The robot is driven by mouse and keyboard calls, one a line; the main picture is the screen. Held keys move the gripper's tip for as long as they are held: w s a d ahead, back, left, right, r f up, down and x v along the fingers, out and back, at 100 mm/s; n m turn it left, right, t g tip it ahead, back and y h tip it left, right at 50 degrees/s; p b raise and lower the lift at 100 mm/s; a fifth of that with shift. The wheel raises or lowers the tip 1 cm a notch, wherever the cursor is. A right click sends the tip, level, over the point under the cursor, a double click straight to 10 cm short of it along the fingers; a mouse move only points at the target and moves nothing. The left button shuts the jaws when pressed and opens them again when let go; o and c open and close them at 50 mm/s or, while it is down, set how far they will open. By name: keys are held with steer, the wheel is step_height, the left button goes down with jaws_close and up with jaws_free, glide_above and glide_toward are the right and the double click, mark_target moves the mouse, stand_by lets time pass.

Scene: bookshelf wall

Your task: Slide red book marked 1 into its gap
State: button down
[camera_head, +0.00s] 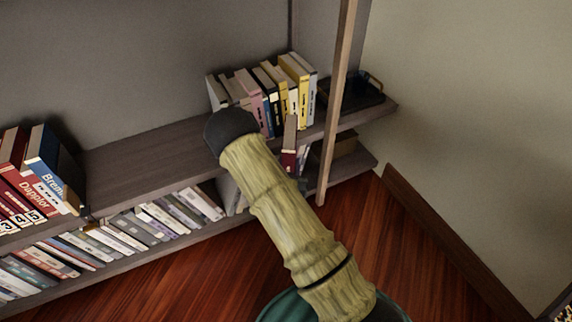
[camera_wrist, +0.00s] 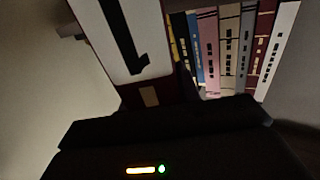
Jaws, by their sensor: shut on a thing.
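The red book marked 1 (camera_wrist: 128,62) fills the upper left of the wrist view, with a large black 1 on its white label and dark red edges. My gripper (camera_wrist: 150,106) is shut on it near the label's lower end. In the head view the red book (camera_head: 289,159) appears in front of the right-hand row of books, off the shelf. Red books marked 3, 4 and 5 (camera_head: 22,200) stand on the left of the upper shelf, beside a leaning blue book (camera_head: 50,165). I cannot make out the book's gap.
A row of mixed books (camera_head: 270,90) stands at the right of the upper shelf; books also show behind the held one in the wrist view (camera_wrist: 228,50). The shelf middle (camera_head: 140,165) is bare. A wooden upright (camera_head: 336,100) and a dark tray (camera_head: 352,97) are at right.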

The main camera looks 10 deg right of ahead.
mark_target(289, 153)
steer(key=shift+r, duration=0.15)
step_height(289, 153, up, 5)
steer(key=p, duration=0.5)
steer(key=shift+r, duration=0.15)
